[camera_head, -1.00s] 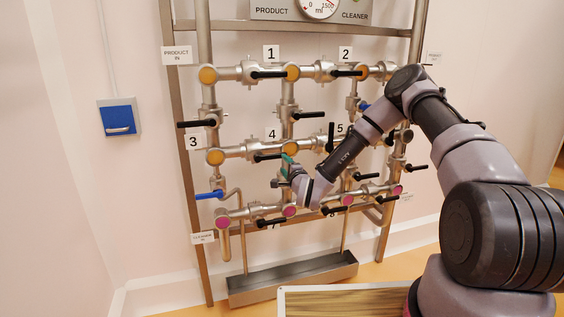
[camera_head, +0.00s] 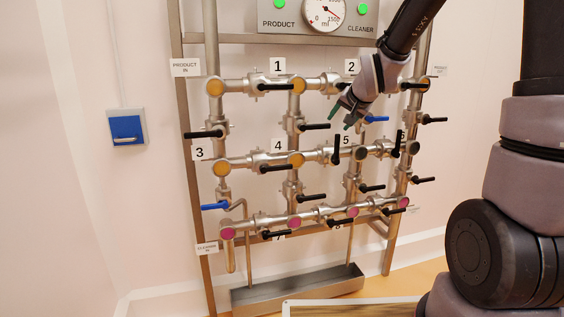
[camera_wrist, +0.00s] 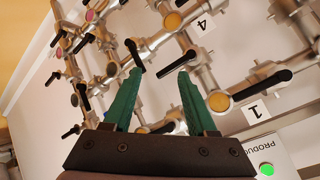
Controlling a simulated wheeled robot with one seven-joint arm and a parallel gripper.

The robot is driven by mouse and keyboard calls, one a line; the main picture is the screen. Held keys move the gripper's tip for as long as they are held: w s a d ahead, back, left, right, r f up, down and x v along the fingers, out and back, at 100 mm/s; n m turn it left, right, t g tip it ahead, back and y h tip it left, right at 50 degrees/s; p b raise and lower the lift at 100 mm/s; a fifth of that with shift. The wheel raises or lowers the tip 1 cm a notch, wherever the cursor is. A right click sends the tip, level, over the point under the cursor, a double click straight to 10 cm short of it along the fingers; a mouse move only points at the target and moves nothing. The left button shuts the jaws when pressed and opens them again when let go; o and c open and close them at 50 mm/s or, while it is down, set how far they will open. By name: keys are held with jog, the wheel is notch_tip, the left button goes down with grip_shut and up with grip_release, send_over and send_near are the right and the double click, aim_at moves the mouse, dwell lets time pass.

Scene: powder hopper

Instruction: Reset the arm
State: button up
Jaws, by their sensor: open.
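My gripper (camera_head: 341,114) is in front of the pipe rack, just below the label 2 and above the label 5 in the head view. My arm reaches down to it from the upper right. In the wrist view its two green fingers (camera_wrist: 158,80) stand apart with nothing between them. Pipes and black valve handles lie beyond the fingertips, and I see no clear contact with them.
The metal pipe rack (camera_head: 190,108) carries several black handles and blue handles (camera_head: 215,206). A dial gauge (camera_head: 326,12) with two green lamps sits on top. A metal trough (camera_head: 300,289) stands below. A blue wall box (camera_head: 126,128) is at left, with bare wall around it.

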jog(key=s+d+r+g, duration=0.1)
jog(key=s+d+r, duration=0.2)
jog(key=s, duration=1.1)
jog(key=s+d+r+n+g, duration=0.1)
jog(key=s+d+r, duration=0.3)
jog(key=s, duration=1)
jog(key=shift+d+r+g, duration=0.2)
jog(key=shift+r+g, duration=0.3)
jog(key=shift+r, duration=0.35)
